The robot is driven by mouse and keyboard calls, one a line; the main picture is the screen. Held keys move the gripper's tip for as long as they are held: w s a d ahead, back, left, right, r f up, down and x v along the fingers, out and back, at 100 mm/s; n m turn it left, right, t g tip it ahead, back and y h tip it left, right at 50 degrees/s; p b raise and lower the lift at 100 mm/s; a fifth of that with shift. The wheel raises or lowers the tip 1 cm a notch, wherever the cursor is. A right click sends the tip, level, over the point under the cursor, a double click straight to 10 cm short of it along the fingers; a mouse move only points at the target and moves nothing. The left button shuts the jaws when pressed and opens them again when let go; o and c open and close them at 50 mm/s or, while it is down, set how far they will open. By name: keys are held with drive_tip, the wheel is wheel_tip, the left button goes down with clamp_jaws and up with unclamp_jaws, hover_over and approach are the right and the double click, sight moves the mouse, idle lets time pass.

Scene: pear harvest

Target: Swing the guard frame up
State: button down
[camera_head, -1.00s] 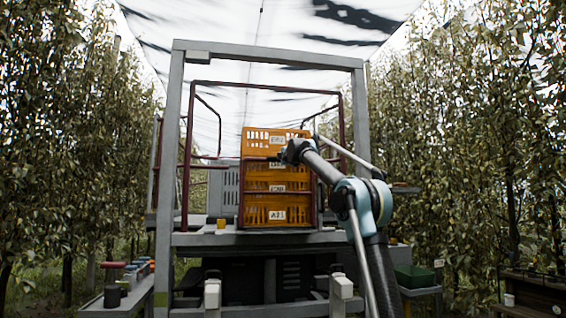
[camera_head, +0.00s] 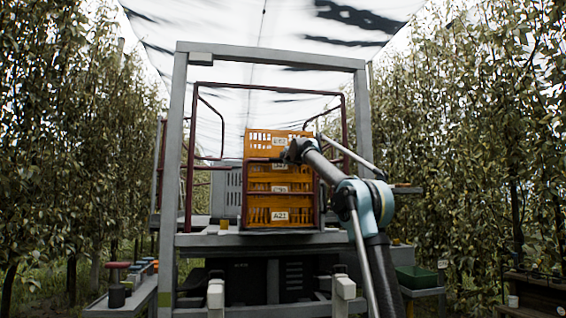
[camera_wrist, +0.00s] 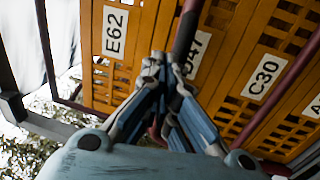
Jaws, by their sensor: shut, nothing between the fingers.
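The guard frame (camera_head: 244,196) is a dark red tube frame standing in front of a stack of orange slatted crates (camera_head: 280,216) on the platform. Its top bar crosses the stack near the upper crates. My gripper (camera_head: 289,152) is at the upper crates, close to the right part of that bar. In the wrist view my gripper (camera_wrist: 160,62) is shut and empty, with its fingertips beside a dark red tube (camera_wrist: 186,32). Whether they touch it I cannot tell. The crates with white labels (camera_wrist: 115,32) lie just behind. My arm hides part of the frame's right side.
A taller dark red hoop (camera_head: 189,150) and a grey portal (camera_head: 178,130) surround the stack. A side shelf (camera_head: 140,293) with small items is at left, a green bin (camera_head: 416,277) at right. Trees line both sides.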

drive_tip(key=s+d+r, duration=0.2)
drive_tip(key=s+d, duration=0.1)
drive_tip(key=s, duration=0.8)
drive_tip(key=shift+s+d+r, duration=0.15)
drive_tip(key=shift+s+d, duration=0.1)
drive_tip(key=s+d+f+m+g+h, duration=0.1)
drive_tip(key=s+d+f+m+g, duration=0.2)
drive_tip(key=s+d+f, duration=0.75)
drive_tip(key=s+a+f+m+g, duration=0.1)
drive_tip(key=s+f+m+g, duration=0.4)
drive_tip(key=f, duration=1.2)
drive_tip(key=s+d+f+m+g+h, duration=0.15)
drive_tip(key=s+d+f, duration=0.35)
drive_tip(key=s+f, duration=0.65)
drive_tip(key=s+d+f+m+g+h, duration=0.1)
drive_tip(key=s+d+f+m+g, duration=0.1)
drive_tip(key=s+f, duration=0.8)
drive_tip(key=s+d+f+m+g+h, duration=0.1)
drive_tip(key=s+d+f+m+g, duration=0.2)
drive_tip(key=s+f, duration=0.7)
drive_tip(key=s+d+f+m+g+h, duration=0.1)
drive_tip(key=s+d+f+m, duration=0.5)
drive_tip(key=f, duration=1.4)
drive_tip(key=s+g, duration=0.1)
drive_tip(key=s, duration=0.3)
drive_tip(key=shift+d, duration=0.2)
drive_tip(key=shift+f+g, duration=0.1)
drive_tip(key=shift+g, duration=0.15)
